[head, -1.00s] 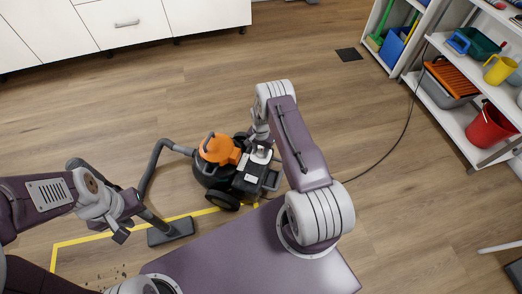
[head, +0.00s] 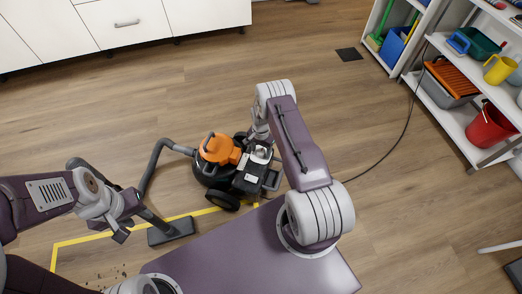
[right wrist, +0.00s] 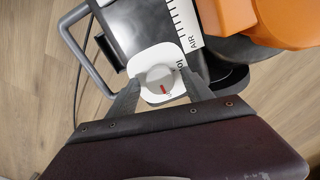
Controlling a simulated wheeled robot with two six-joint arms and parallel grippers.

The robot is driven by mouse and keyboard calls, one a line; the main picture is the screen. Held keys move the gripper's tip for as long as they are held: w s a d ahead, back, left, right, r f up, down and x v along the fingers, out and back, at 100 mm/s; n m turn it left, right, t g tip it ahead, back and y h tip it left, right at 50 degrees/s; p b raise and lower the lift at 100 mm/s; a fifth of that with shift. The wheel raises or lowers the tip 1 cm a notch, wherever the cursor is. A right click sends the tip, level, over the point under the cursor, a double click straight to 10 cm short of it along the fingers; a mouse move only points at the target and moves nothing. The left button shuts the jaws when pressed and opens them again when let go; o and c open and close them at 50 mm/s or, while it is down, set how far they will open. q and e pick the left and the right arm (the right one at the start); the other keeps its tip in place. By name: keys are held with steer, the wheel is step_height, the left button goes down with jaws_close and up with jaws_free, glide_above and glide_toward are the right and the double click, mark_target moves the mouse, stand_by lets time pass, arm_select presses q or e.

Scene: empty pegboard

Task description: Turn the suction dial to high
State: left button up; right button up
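The suction dial (right wrist: 158,79) is a round grey knob with a red mark on a white plate, on the black top of the vacuum cleaner (head: 215,172). The red mark points toward the bottom of the right wrist view. My right gripper (right wrist: 161,78) is open, its two fingers on either side of the dial with small gaps visible. In the head view my right arm reaches down over the vacuum, and the dial is hard to make out there. My left gripper (head: 121,236) hangs at the left near the vacuum wand; its fingers are too small to read.
A grey hose (head: 152,165) runs to the floor head (head: 171,231) beside yellow floor tape (head: 68,242). A cable (head: 395,141) crosses the floor at the right. White cabinets (head: 125,22) stand at the back, and shelves with a red bucket (head: 490,127) stand right. Open floor lies around the vacuum.

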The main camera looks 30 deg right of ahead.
mark_target(261, 151)
step_height(261, 151, up, 9)
steer(key=p, duration=0.5)
steer(key=shift+f, duration=0.2)
steer(key=shift+r, duration=0.25)
